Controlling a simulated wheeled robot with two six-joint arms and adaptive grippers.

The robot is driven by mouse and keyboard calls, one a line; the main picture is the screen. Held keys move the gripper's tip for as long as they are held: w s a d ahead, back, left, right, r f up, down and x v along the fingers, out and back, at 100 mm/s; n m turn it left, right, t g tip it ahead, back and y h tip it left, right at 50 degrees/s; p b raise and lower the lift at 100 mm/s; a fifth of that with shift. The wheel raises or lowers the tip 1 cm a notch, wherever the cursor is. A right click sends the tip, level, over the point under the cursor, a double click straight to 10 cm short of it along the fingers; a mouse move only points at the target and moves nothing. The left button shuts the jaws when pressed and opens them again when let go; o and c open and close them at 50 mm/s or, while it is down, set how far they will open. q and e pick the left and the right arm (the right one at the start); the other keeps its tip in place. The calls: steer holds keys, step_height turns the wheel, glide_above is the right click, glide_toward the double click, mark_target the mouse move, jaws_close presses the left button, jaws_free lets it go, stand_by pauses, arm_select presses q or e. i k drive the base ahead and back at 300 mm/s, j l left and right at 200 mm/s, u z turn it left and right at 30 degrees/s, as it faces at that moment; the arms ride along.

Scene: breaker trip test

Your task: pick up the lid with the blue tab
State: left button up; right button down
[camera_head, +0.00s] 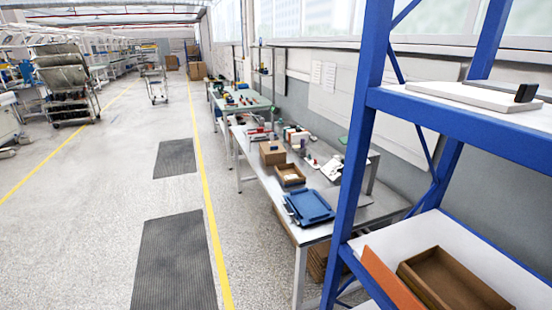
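I cannot make out a lid with a blue tab for certain. A closed cardboard box (272,154) on the workbench has a small bluish mark on top, too small to identify. A flat white slab (465,94) lies on the upper shelf of the blue rack at the right, with a dark upright block (525,92) at its right end. Neither of my grippers shows in the head view.
The blue rack (362,115) stands close at the right. Its lower shelf holds an open brown box (450,284) and an orange panel (392,280). A workbench (385,206) along the wall carries a blue tray (310,206) and an open carton (290,175).

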mark_target(271, 153)
steer(key=i+j+z, duration=0.3)
steer(key=i+j, duration=1.15)
steer(key=i, duration=0.05)
